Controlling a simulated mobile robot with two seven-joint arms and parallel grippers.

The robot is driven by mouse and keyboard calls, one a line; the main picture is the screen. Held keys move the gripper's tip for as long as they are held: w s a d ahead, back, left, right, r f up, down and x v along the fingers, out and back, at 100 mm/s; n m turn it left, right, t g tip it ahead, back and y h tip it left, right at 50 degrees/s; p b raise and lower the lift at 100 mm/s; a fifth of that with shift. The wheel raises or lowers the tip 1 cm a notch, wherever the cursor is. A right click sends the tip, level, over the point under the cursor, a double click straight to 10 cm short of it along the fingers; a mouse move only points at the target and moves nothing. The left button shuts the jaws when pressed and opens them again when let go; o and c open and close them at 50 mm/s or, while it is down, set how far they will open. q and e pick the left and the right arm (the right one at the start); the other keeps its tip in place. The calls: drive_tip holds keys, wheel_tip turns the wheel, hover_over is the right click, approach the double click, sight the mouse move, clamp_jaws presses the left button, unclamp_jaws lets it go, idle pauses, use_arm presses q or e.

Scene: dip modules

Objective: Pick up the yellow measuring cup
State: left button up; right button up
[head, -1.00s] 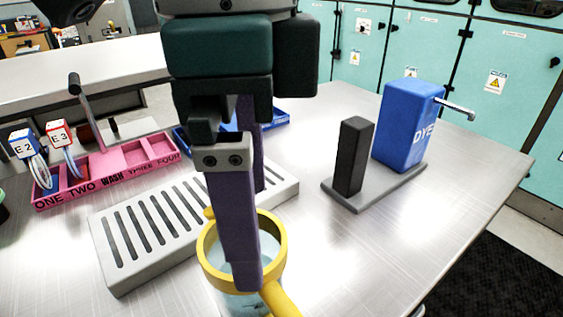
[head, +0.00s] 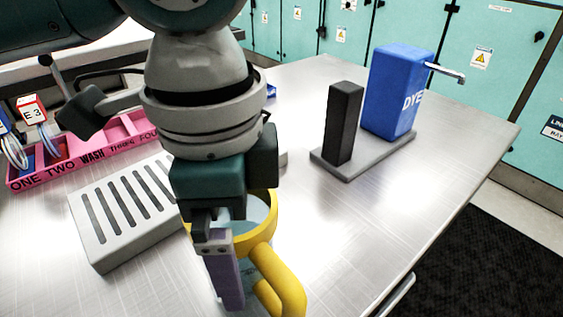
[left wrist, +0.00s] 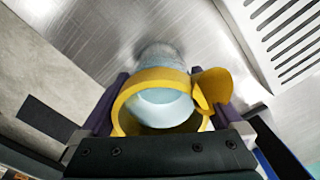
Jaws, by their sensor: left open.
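My left gripper (head: 236,285) is open and low at the cup; one purple finger shows on the cup's near left side, and the other is hidden. In the left wrist view the cup's rim (left wrist: 160,76) lies between the two spread purple fingers (left wrist: 165,105). I cannot tell whether they touch it. My right gripper is not in view.
The slotted grey rack (head: 98,240) is left of the cup. A pink labelled tray (head: 85,158) stands behind it. A black block (head: 343,122) and a blue DYE dispenser (head: 396,92) share a grey base at the back right. The steel table (head: 350,225) is clear right of the cup.

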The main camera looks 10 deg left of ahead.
use_arm(q)
drive_tip(key=c, duration=1.2)
drive_tip(key=shift+o, duration=0.2)
drive_tip(key=shift+r, duration=0.15)
